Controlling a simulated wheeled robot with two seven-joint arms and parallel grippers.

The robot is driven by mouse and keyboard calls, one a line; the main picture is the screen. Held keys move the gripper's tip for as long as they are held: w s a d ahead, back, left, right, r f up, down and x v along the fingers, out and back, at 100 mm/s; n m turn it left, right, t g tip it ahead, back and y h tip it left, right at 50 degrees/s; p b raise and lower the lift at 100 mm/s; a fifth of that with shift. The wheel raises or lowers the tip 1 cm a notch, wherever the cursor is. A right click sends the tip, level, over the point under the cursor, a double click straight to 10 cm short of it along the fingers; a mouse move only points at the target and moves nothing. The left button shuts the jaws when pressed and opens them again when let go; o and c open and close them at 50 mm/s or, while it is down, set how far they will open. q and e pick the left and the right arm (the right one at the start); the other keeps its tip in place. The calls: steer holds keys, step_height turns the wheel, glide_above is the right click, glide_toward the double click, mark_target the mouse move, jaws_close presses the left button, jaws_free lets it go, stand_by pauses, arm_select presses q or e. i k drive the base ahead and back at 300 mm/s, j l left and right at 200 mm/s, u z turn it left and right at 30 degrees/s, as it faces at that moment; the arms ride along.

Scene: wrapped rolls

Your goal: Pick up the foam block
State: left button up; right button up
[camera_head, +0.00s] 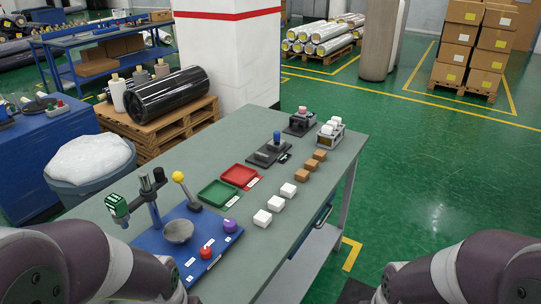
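Several small blocks stand in a row along the right side of the grey-green table (305,215). The nearer ones are white blocks (275,204), and the farther ones are brown blocks (312,164). I cannot tell from the picture which are foam. More white blocks (331,127) sit in a small holder at the table's far end. My arm links show at the bottom left and bottom right corners, but neither gripper is in view. Nothing is seen touching the blocks.
A blue board (187,240) with a grey bowl (179,231), red knob (206,252) and purple knob (230,225) lies at the table's near left. Green (217,193) and red (238,175) trays lie mid-table. Green floor is open to the right.

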mark_target(276, 204)
steer(key=k+u, duration=0.45)
steer(key=k+j+u, duration=0.15)
steer(key=u, duration=0.3)
steer(key=i+l+u, duration=0.1)
steer(key=l, duration=0.25)
steer(key=i+l, duration=0.25)
steer(key=i+l+u, duration=0.15)
steer(key=l, duration=0.3)
steer(key=i+l, duration=0.15)
steer(key=l, duration=0.2)
steer(key=i+l+u, duration=0.15)
steer(key=l, duration=0.2)
steer(key=i+l+u, duration=0.1)
steer(key=l, duration=0.3)
steer(key=i+l, duration=0.15)
steer(key=l, duration=0.25)
steer(key=i+l, duration=0.1)
steer(key=l, duration=0.3)
steer(key=i+l, duration=0.15)
steer(key=l, duration=0.2)
steer(key=i+l, duration=0.1)
steer(key=l, duration=0.3)
steer(key=u, duration=0.05)
